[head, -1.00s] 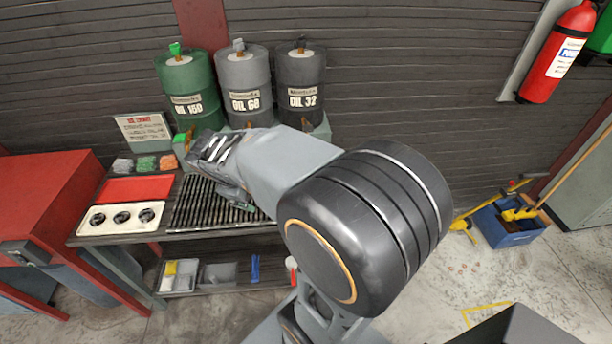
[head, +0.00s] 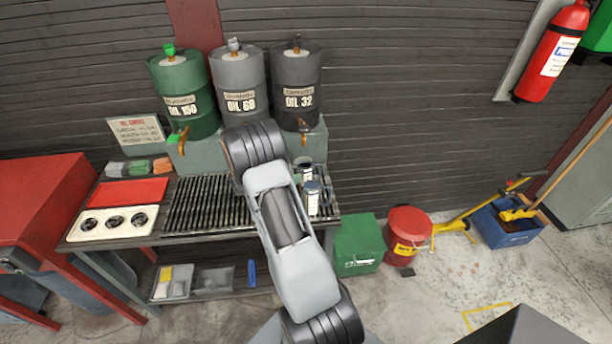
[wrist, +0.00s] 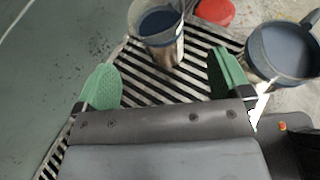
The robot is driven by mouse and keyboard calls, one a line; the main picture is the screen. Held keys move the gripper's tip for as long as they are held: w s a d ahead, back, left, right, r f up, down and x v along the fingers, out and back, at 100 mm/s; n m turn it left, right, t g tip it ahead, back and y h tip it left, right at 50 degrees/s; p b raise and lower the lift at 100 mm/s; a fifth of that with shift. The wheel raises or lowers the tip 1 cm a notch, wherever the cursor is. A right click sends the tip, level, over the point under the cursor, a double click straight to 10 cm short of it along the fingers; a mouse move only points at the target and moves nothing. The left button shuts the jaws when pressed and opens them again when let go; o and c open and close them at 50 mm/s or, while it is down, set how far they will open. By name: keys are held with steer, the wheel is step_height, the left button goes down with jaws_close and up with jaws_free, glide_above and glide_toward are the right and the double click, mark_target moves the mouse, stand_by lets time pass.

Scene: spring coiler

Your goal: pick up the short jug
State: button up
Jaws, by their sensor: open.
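Two metal jugs with dark blue liquid stand upright on the slatted drain grate. In the head view the back jug (head: 303,172) and the front jug (head: 312,199) are at the grate's right end, just right of my arm. In the wrist view one jug (wrist: 160,28) is ahead, between the lines of my fingers, and the other (wrist: 283,52) is at the right, with a larger-looking rim. The jug ahead looks like the shorter one, but heights are hard to compare. My gripper (wrist: 163,62) is open and empty, its green fingertips short of the jug ahead. My arm hides it in the head view.
Oil drums (head: 240,85) with taps stand on a raised grey-green stand behind the grate (head: 200,205). A tray with three round parts (head: 115,222) lies at left. A green box (head: 358,245) and red bin (head: 407,232) stand on the floor at right.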

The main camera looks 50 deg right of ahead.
mark_target(299, 168)
steer(key=shift+p+x, duration=1.2)
steer(key=shift+x, duration=3.25)
steer(key=shift+c, duration=0.4)
steer(key=shift+r, duration=0.1)
steer(key=c, duration=1.1)
steer(key=shift+o, duration=0.2)
